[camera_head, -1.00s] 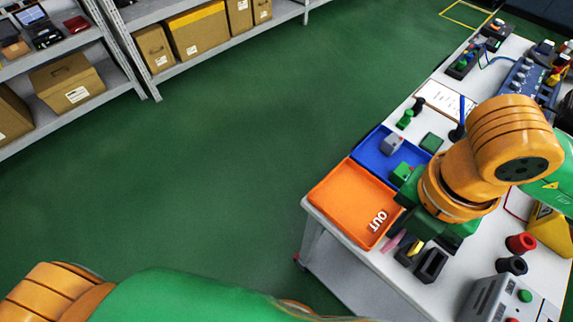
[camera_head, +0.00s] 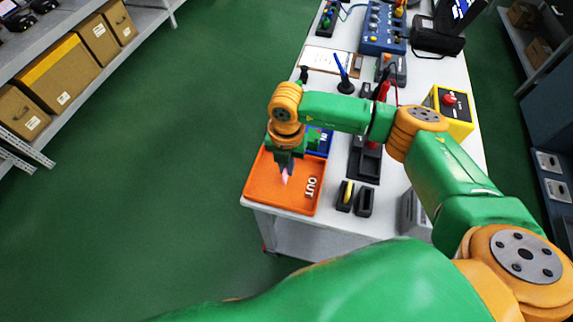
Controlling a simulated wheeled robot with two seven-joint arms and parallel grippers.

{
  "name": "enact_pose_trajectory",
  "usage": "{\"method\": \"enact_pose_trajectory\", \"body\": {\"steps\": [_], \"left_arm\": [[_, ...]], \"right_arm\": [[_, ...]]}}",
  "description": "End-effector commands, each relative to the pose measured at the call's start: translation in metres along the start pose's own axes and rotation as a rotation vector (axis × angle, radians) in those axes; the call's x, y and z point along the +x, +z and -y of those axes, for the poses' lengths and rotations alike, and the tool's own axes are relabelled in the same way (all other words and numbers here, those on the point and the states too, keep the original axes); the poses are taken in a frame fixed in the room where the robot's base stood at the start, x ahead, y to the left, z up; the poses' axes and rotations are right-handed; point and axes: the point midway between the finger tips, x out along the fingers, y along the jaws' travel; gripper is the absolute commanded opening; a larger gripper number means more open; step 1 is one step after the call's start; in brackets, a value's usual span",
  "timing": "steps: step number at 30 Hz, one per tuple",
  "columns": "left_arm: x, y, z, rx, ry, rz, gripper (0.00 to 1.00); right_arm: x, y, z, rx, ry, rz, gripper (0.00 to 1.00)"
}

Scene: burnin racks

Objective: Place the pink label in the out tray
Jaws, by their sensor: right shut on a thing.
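The orange out tray (camera_head: 262,194), marked OUT in white, sits at the near left corner of the white table. My right gripper (camera_head: 285,172) points down over the tray, shut on the pink label (camera_head: 284,177). The label hangs below the fingertips, above the tray floor or close to it; I cannot tell whether it touches. My left gripper is out of view.
A blue tray (camera_head: 322,148) adjoins the out tray behind it, partly hidden by my right arm. Dark holders (camera_head: 364,203), one beside it with a yellow piece, stand right of the out tray. A yellow box with a red button (camera_head: 451,108) stands farther right.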

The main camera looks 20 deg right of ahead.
Motion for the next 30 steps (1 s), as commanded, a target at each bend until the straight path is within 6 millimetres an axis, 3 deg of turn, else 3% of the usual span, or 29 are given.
{"method": "enact_pose_trajectory", "body": {"steps": [3, 13, 15, 17, 25, 27, 30], "left_arm": [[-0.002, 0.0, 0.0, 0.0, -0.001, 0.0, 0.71], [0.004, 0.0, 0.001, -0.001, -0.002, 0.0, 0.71], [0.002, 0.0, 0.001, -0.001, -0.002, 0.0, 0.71], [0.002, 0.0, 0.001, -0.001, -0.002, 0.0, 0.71], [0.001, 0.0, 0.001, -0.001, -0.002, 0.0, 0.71], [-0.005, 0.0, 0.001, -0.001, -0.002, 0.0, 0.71], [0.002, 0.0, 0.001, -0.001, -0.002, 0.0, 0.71]], "right_arm": [[0.011, 0.0, 0.001, 0.001, 0.0, 0.0, 0.0], [0.017, 0.0, 0.0, 0.001, 0.001, 0.0, 0.0], [0.015, 0.0, 0.0, 0.001, 0.001, 0.0, 0.25], [0.015, 0.0, 0.0, 0.001, 0.001, 0.0, 0.39], [0.013, 0.0, 0.0, 0.001, 0.001, 0.0, 0.39], [0.006, 0.0, 0.0, 0.001, 0.001, 0.0, 0.39], [-0.006, 0.001, -0.001, 0.0, 0.005, 0.002, 0.39]]}}
